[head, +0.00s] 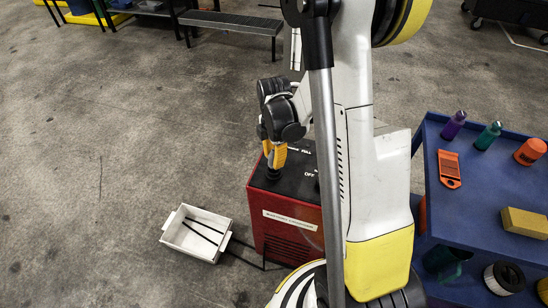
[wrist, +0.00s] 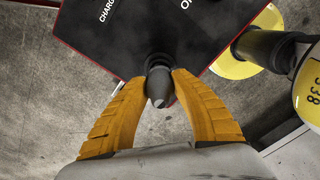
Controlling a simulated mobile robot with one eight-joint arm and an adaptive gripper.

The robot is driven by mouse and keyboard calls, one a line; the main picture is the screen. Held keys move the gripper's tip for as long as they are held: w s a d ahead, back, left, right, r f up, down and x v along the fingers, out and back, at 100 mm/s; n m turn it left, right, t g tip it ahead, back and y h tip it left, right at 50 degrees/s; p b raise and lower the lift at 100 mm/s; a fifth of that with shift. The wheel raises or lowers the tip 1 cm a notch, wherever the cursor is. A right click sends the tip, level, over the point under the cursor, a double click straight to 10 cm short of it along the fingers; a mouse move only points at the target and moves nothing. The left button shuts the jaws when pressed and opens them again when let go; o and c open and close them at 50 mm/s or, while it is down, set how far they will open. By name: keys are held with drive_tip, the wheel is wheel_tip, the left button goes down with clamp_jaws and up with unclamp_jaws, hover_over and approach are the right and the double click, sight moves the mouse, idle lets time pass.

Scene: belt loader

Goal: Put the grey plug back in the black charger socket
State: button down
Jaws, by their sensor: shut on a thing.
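The charger is a red box (head: 290,238) with a black top and a white label on its front. Its black top (wrist: 140,35) with white lettering also fills the upper wrist view. My gripper (head: 276,155) is over the left part of that top, fingers pointing down. In the wrist view my gripper (wrist: 160,82) has its two yellow fingers closed on the grey plug (wrist: 160,88). A dark round collar, likely the black socket (wrist: 158,61), shows right at the plug's far end. I cannot tell whether the plug is seated in it or just above it.
A white bin (head: 197,234) with black cable-like strips stands on the floor left of the charger. A blue cart (head: 480,200) with bottles, an orange tool and a yellow block stands at right. A grey bench (head: 232,22) is at the back. Floor to the left is clear.

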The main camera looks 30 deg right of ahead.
drive_tip(key=shift+f+b, duration=1.15)
drive_tip(key=shift+f, duration=0.15)
drive_tip(key=c, duration=1.1)
unclamp_jaws()
drive_tip(key=shift+o, duration=0.2)
drive_tip(key=shift+r, duration=0.1)
wheel_tip(320, 180, up, 12)
